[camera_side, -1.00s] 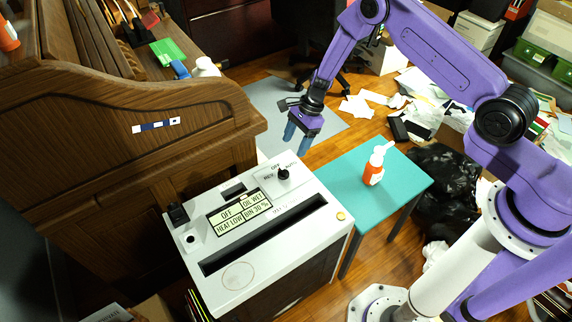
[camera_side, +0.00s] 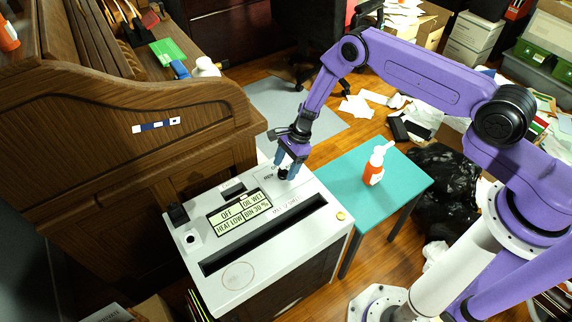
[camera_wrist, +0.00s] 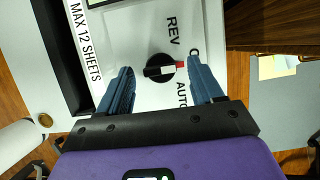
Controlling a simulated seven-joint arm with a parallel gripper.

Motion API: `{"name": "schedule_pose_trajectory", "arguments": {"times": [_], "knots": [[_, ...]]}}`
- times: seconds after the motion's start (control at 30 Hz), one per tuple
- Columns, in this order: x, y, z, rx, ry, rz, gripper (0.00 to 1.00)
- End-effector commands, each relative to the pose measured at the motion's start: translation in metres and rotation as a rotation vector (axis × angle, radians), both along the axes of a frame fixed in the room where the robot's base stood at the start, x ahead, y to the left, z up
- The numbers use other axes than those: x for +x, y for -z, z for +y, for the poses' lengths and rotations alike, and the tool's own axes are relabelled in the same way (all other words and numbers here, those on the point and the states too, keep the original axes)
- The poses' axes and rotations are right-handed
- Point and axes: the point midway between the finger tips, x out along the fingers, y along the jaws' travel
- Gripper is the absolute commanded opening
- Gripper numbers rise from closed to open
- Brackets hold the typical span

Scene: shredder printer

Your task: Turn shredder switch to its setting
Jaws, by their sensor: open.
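The shredder (camera_side: 258,262) is a white-topped cabinet with a long dark slot and a display reading OFF, HEAT LOW, OIL WET and BIN 30 %. The red tip points right in the wrist view, toward the partly hidden label. My gripper (camera_wrist: 160,88) is open, with one blue finger on each side of the knob and a gap to both. In the side view my gripper (camera_side: 288,172) covers the knob.
A teal table (camera_side: 400,180) with an orange pump bottle (camera_side: 374,168) stands right of the shredder. A wooden roll-top desk (camera_side: 130,120) stands close on the left. A black knob-like part (camera_side: 178,213) rises at the shredder's left corner.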

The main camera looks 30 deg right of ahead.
Motion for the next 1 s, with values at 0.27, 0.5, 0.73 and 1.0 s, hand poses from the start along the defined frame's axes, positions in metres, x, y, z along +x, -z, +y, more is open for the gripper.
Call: {"name": "schedule_pose_trajectory", "arguments": {"times": [0.27, 0.5, 0.73, 1.0], "knots": [[0.0001, -0.0003, -0.0002, 0.0, 0.0, 0.0, 0.1], [0.0002, -0.0003, -0.0003, 0.0, -0.02, 0.0, 0.1], [0.0021, -0.0001, -0.0004, -0.001, -0.12, -0.001, 0.1], [0.0043, 0.0003, 0.0003, -0.002, -0.346, -0.001, 0.1]]}}
